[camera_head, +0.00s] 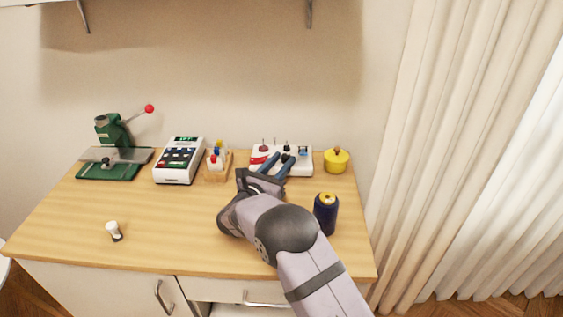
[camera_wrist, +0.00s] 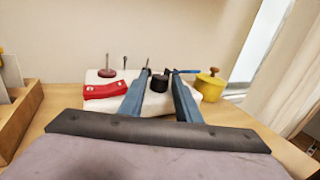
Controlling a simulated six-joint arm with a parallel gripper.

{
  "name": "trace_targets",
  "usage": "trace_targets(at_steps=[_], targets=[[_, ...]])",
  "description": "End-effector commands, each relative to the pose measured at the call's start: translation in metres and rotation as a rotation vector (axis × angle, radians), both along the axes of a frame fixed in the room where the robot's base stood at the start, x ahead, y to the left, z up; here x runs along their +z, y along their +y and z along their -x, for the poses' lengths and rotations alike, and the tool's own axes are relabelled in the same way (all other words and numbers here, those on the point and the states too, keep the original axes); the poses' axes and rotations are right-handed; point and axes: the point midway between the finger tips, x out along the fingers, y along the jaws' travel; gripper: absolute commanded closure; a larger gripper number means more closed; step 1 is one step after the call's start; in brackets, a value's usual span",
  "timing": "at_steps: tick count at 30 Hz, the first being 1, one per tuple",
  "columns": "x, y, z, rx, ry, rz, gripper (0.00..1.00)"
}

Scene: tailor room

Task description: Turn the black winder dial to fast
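The winder (camera_head: 304,168) is a white box at the back right of the table. In the wrist view the white winder (camera_wrist: 100,103) bears a red lever (camera_wrist: 103,90), thin upright pins and the black dial (camera_wrist: 159,84). My gripper (camera_head: 285,157) reaches the winder from the front, its two blue fingers apart. In the wrist view the fingertips (camera_wrist: 160,72) stand left and right of the black dial. I cannot tell whether they touch it. The dial's pointer and any speed marks cannot be made out.
A yellow pot (camera_head: 336,161) stands just right of the winder, and a dark blue can (camera_head: 326,214) beside my arm. A wooden rack (camera_head: 217,173), a white keypad device (camera_head: 179,161) and a green press (camera_head: 112,150) stand left. A small white-topped object (camera_head: 113,231) is at front left.

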Motion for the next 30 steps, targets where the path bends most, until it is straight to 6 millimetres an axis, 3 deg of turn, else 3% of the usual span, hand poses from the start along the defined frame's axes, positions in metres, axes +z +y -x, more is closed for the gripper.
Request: trace_targets(at_steps=[1,4,5,30], targets=[[0.0,0.0,0.0001,0.0,0.0,0.0,0.74],[0.0,0.0,0.0002,0.0,0.0,0.0,0.98],[0.0,0.0,0.0002,0.0,0.0,0.0,1.0],[0.001,0.0038,-0.0014,-0.135,-0.002,0.0,1.0]])
